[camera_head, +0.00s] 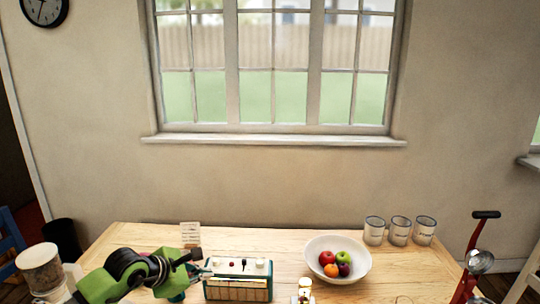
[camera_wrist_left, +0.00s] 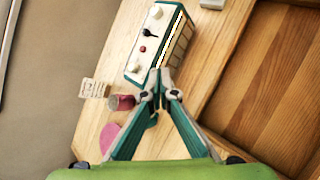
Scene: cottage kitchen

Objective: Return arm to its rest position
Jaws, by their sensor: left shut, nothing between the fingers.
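My left gripper (camera_head: 203,270) is over the left part of the wooden table in the head view, beside the left end of a teal and white appliance with knobs (camera_head: 238,282). In the left wrist view my left gripper's fingertips (camera_wrist_left: 160,76) meet in a point, with nothing between them. They overlap the near end of the appliance (camera_wrist_left: 149,45) in that picture; I cannot tell whether they touch it. My green and black left arm reaches in from the lower left of the head view. My right gripper is not in view.
A red cylinder (camera_wrist_left: 122,102) and a pink item (camera_wrist_left: 108,138) lie near the fingers. A red-and-black item (camera_head: 473,245) stands at right.

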